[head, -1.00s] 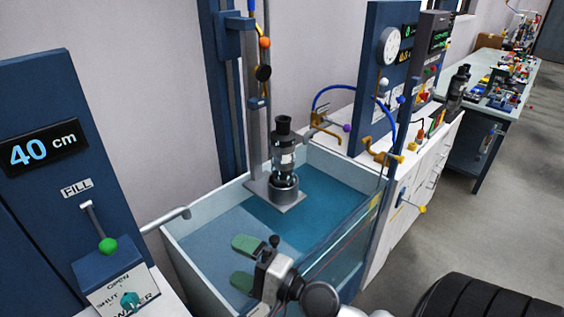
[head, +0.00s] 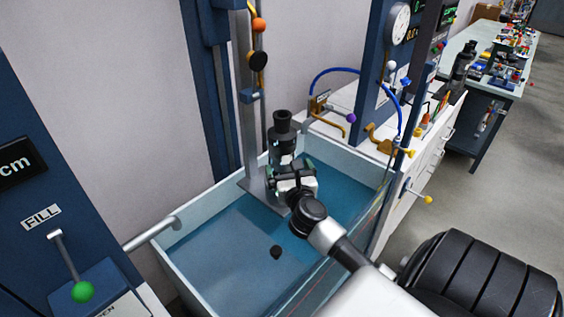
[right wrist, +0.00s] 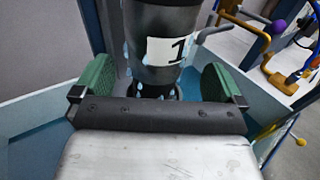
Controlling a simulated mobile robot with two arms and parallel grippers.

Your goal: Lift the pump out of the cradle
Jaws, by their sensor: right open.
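The pump (head: 282,126) is a dark upright cylinder with a flared black top. It stands at the foot of the metal column, over the cradle's grey base plate (head: 254,190) in the water tank. In the right wrist view the pump (right wrist: 160,22) shows a white label with a "1" and water drops. My right gripper (head: 292,168) is at the pump's body, with its green-padded fingers (right wrist: 158,84) open on either side. Gaps show between pads and pump. The gripper hides the pump's lower part and the cradle cup. My left gripper is not in view.
The tank (head: 205,204) holds blue water and has pale walls. The column (head: 246,110) rises close behind the pump. A blue hose (head: 345,70) and brass fittings are to the right.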

